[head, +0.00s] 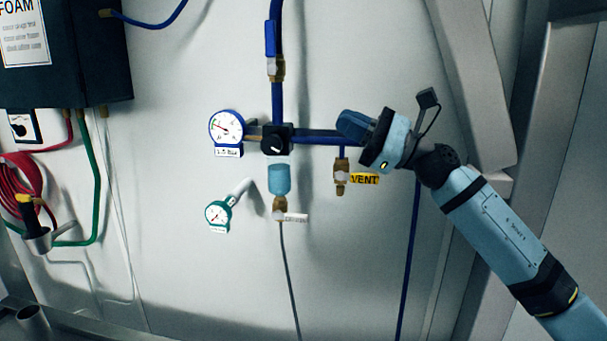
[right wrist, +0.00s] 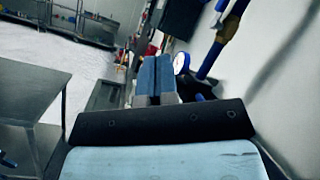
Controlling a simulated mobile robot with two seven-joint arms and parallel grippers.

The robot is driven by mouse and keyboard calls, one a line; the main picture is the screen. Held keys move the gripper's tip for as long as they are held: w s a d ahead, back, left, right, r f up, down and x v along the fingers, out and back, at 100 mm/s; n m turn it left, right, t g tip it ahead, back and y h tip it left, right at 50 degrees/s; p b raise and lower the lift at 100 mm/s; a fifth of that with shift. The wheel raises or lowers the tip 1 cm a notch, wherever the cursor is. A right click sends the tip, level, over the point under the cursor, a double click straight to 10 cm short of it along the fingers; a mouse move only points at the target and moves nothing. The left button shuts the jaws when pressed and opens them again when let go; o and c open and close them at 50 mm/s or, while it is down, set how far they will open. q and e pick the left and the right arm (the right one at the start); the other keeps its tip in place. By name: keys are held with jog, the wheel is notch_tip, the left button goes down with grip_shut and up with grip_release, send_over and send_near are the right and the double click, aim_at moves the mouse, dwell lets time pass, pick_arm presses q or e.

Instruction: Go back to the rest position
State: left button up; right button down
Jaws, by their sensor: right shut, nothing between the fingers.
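My right gripper (head: 352,124) is in front of the blue pipework, at the right end of the horizontal blue pipe (head: 318,136) in the head view. Its dark blue fingers are shut and hold nothing. They also show shut in the right wrist view (right wrist: 154,78). I cannot tell whether they touch the pipe. The black knob (head: 277,139) is left of the gripper, and the brass vent valve with a yellow VENT tag (head: 365,179) is just below it. My left gripper is not in view.
A blue-rimmed gauge (head: 227,127) and a green gauge (head: 218,214) are on the white wall. A dark FOAM box (head: 65,60) and a red hose (head: 22,178) are at the left. A slanted grey beam (head: 470,80) stands behind my right arm. A metal table (right wrist: 35,95) shows in the right wrist view.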

jog(key=s+d+f+n+t+h+p, duration=0.15)
jog(key=f+n+t+h, duration=0.3)
jog(key=f+n, duration=0.7)
jog(key=s+d+f+n+t+h, duration=0.3)
jog(key=f+n+t+h, duration=0.15)
jog(key=f+n, duration=0.7)
jog(key=s+d+f+n+t+h+p, duration=0.1)
jog(key=s+d+f+n+t+h, duration=0.25)
jog(key=f+n, duration=0.85)
jog(key=s+d+f+m+g+h+p, duration=0.1)
jog(key=s+d+f+m+g+h, duration=0.1)
jog(key=s+f+m, duration=0.7)
jog(key=s+d+f+m+g+h+p, duration=0.1)
jog(key=s+f+m+g+h, duration=0.3)
jog(key=s+f+m, duration=0.5)
jog(key=s+d+f, duration=0.1)
jog(key=s+f, duration=0.5)
jog(key=s, duration=0.1)
